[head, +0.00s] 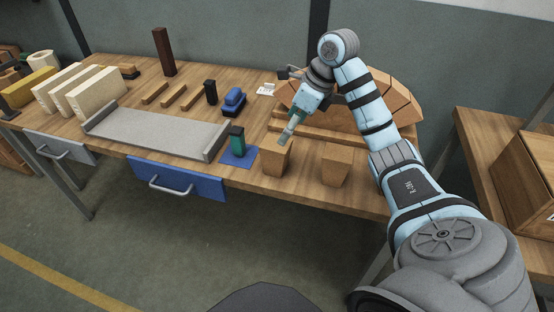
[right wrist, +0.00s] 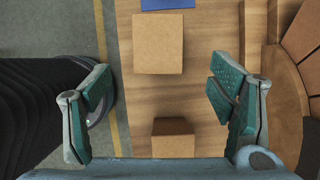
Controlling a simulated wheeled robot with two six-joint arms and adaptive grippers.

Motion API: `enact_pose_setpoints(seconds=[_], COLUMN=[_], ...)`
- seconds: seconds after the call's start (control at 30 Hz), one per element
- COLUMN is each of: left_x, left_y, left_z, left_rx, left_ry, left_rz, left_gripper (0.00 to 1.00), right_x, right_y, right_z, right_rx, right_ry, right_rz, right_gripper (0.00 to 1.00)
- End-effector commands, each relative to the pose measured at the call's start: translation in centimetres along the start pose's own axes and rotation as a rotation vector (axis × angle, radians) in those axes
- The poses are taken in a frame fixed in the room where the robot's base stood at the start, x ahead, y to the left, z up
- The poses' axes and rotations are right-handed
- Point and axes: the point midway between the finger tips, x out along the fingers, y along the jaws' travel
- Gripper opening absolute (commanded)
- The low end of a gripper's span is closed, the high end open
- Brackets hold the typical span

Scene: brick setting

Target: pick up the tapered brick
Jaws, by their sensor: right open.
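Two tan bricks stand near the front edge of the workbench. In the right wrist view the brick by the blue mat (right wrist: 158,45) is at the top, and the other brick (right wrist: 173,143) is at the bottom, partly cut off by the gripper body. My right gripper (head: 286,136) is open and empty (right wrist: 163,98), by the upper back of the left brick. My left gripper is not in view.
A wooden brick arch (head: 373,108) stands behind my right arm. A blue mat (head: 238,156) with a green-and-black item (head: 237,140) lies left of the bricks. A grey tray (head: 155,132), a blue brush-like tool (head: 234,101) and pale slabs (head: 98,92) are farther left.

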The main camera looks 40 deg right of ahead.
Motion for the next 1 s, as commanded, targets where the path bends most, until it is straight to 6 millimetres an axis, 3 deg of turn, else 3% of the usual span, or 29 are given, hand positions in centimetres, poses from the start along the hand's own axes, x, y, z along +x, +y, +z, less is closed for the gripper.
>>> enact_pose_setpoints(seconds=[0.03,0.13,0.37,0.53,0.77,0.83,1.0], left_x=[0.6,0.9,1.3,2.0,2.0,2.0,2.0], left_y=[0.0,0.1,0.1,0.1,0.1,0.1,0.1], left_z=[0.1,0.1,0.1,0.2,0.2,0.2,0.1], left_rx=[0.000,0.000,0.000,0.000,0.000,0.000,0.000], left_ry=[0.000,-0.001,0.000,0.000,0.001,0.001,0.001], left_rz=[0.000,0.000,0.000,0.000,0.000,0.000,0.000], left_gripper=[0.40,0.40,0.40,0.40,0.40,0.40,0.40], right_x=[1.9,4.3,7.2,10.5,11.3,11.3,11.3], right_y=[0.2,0.2,0.3,0.4,0.3,0.3,0.3], right_z=[-0.2,-0.1,-0.3,-0.8,-0.7,-0.7,-0.7], right_rx=[0.001,-0.001,-0.002,-0.001,-0.003,-0.003,-0.003], right_ry=[0.004,0.001,0.001,-0.001,-0.002,-0.002,-0.002], right_rz=[0.006,0.007,0.006,0.007,0.004,0.004,0.004], right_gripper=[0.77,0.77,0.77,0.77,0.77,0.70,0.43])
